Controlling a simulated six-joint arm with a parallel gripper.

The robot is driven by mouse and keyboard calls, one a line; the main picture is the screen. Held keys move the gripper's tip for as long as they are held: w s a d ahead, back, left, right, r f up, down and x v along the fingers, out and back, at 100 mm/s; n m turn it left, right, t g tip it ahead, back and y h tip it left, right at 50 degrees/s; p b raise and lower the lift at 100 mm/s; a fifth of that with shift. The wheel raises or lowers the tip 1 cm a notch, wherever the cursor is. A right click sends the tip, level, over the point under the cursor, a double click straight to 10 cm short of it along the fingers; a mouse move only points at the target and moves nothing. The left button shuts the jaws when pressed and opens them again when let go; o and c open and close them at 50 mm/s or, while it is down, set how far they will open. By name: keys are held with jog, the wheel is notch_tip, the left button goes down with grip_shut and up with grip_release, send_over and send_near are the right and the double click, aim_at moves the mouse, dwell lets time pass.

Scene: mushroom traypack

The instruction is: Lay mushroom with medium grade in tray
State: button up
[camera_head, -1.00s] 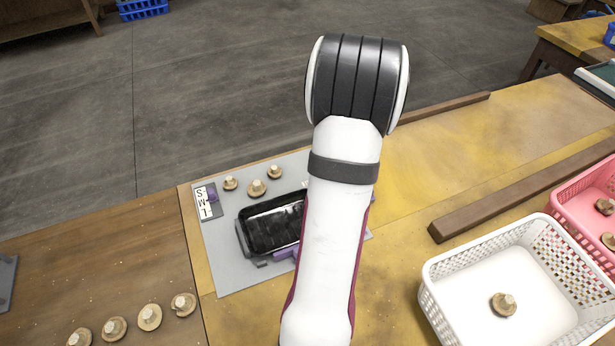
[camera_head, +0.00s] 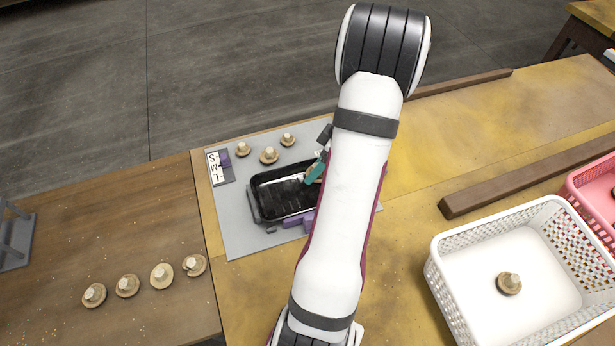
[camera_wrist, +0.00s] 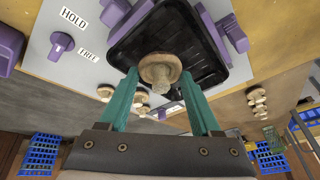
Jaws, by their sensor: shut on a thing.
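My gripper (camera_wrist: 159,78) has teal fingers shut on a brown-capped mushroom (camera_wrist: 160,68) with a pale stem. In the wrist view the mushroom shows over the black tray (camera_wrist: 203,70); I cannot tell whether it touches the tray floor. In the head view the gripper (camera_head: 316,170) is at the right part of the tray (camera_head: 275,207), partly hidden by my arm, and the held mushroom is mostly hidden. The tray lies on a grey board (camera_head: 236,225) between purple clamp pieces (camera_head: 293,221). An S, M, L label (camera_head: 214,167) with a purple slider (camera_head: 225,159) sits at the board's left.
Three mushrooms (camera_head: 269,155) stand behind the tray. Several more (camera_head: 161,276) form a row on the brown table at left. A white basket (camera_head: 440,275) holds one mushroom (camera_head: 509,283), beside a pink basket (camera_head: 590,213). A wooden bar (camera_head: 520,180) lies behind them. HOLD and FREE labels flank a purple knob (camera_wrist: 62,42).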

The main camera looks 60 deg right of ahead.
jog(key=shift+w+d+f, duration=0.1)
jog(key=shift+w+f, duration=0.8)
jog(key=shift+w, duration=0.15)
jog(key=shift+f, duration=1.75)
jog(key=o, duration=0.9)
jog(key=shift+f, duration=0.1)
